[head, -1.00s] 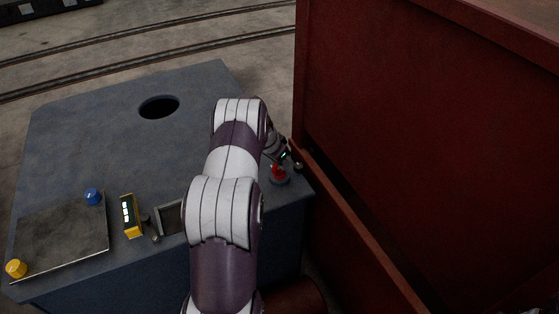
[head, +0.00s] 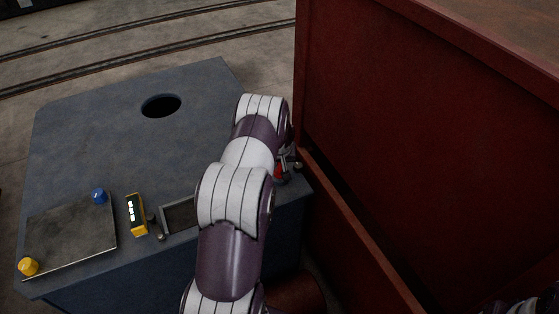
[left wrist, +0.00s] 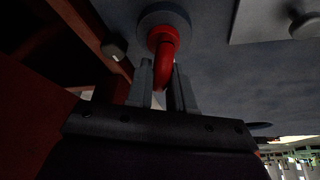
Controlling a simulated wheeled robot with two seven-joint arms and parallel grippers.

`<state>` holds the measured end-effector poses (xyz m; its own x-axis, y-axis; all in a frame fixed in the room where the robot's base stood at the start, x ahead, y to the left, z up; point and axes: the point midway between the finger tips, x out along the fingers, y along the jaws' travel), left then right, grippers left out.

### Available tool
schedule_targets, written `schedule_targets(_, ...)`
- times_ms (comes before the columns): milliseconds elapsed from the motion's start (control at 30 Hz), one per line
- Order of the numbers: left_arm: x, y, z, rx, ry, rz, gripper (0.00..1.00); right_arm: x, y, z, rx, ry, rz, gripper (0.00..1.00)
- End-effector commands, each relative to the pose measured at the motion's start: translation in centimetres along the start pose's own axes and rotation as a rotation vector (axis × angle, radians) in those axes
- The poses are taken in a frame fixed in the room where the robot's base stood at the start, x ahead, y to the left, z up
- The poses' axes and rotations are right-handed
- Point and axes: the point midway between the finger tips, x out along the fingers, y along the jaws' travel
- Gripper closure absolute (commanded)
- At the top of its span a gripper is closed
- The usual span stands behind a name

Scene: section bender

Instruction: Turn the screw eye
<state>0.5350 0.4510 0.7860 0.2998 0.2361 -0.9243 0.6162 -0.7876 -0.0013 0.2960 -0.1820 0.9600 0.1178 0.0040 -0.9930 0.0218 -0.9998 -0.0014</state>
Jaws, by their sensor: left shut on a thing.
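The red screw eye (left wrist: 164,42) rises from a round grey base (left wrist: 180,18) on the blue-grey surface in the left wrist view. My left gripper (left wrist: 163,88) is shut on its curved red end, with one grey finger on each side. In the head view a small part of the red screw eye (head: 279,173) shows at the right edge of the blue-grey cabinet top (head: 110,140). My left arm hides the rest of it and most of the gripper there.
A tall dark red metal structure (head: 430,120) stands close to the right of the screw eye. A yellow device (head: 136,216), a blue knob (head: 99,195), a yellow knob (head: 28,266) and a flat plate (head: 70,235) lie left. The cabinet top has a round hole (head: 161,106).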

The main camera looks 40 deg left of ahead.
Motion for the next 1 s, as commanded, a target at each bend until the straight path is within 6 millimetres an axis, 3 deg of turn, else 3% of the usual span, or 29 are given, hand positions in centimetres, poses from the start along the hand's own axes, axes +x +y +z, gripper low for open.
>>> schedule_targets(33, 0.8, 0.1, 0.1, -0.037, 0.006, -0.015, 1.00, 1.8, 0.0, 0.2, 0.000, -0.001, 0.000, 0.39)
schedule_targets(200, 1.1, 0.1, 0.2, -0.188, 0.007, -0.076, 1.00, 5.5, 0.0, 0.7, 0.000, -0.001, 0.000, 0.39)
schedule_targets(500, 0.8, 0.1, 0.1, -0.455, 0.005, -0.186, 1.00, 10.6, 0.0, 1.3, 0.000, -0.001, 0.000, 0.39)
schedule_targets(733, 0.3, 0.0, 0.0, -0.656, 0.003, -0.269, 1.00, 12.2, 0.0, 1.5, 0.000, 0.000, 0.000, 0.39)
schedule_targets(1000, -0.3, 0.0, -0.2, -0.854, -0.001, -0.353, 1.00, 10.5, 0.0, 1.3, 0.000, 0.000, 0.000, 0.39)
